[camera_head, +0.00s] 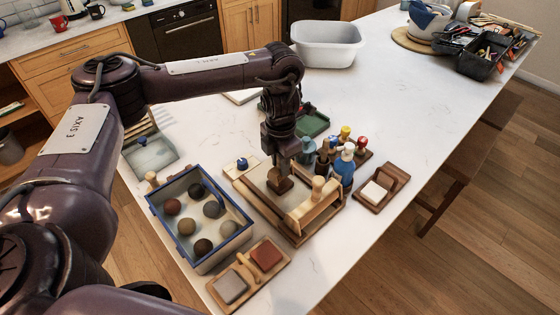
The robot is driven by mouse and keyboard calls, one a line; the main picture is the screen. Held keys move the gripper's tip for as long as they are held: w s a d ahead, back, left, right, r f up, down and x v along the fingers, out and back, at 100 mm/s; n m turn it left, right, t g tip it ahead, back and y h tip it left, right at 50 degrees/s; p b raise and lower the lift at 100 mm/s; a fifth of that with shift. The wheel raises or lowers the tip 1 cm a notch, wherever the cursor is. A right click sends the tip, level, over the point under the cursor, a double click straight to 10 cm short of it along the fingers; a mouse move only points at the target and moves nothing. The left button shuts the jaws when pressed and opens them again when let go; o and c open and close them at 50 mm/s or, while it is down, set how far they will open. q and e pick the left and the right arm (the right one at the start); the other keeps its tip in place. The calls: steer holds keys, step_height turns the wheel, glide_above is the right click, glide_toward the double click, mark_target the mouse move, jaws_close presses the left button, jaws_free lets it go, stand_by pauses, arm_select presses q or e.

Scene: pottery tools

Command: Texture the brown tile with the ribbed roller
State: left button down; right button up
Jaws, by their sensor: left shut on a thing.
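My left gripper (280,172) points down over a wooden work board (293,232) with a pale surface. It is shut on a small brown block that looks like the brown tile (281,186), held low over the board. I cannot tell whether the tile touches the surface. A pale wooden roller-like tool (314,207) with a knob lies along the board's right side; I cannot make out ribs on it. My right gripper is not in view.
A blue-rimmed box (173,242) with several clay balls stands left of the board. A wooden tray (275,278) holds a reddish and a grey tile. Bottles (344,165) and stamps crowd the right side. A white-tile holder (391,183) is farther right.

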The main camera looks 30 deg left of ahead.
arm_select(q)
steer(key=shift+f, duration=0.3)
steer(key=shift+a, duration=0.1)
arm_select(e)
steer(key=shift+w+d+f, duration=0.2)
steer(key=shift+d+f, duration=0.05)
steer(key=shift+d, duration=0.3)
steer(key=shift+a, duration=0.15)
arm_select(q)
steer(key=shift+f, duration=0.25)
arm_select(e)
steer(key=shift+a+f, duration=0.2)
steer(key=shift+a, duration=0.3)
arm_select(q)
steer(key=shift+f+b, duration=0.35)
steer(key=shift+b, duration=0.05)
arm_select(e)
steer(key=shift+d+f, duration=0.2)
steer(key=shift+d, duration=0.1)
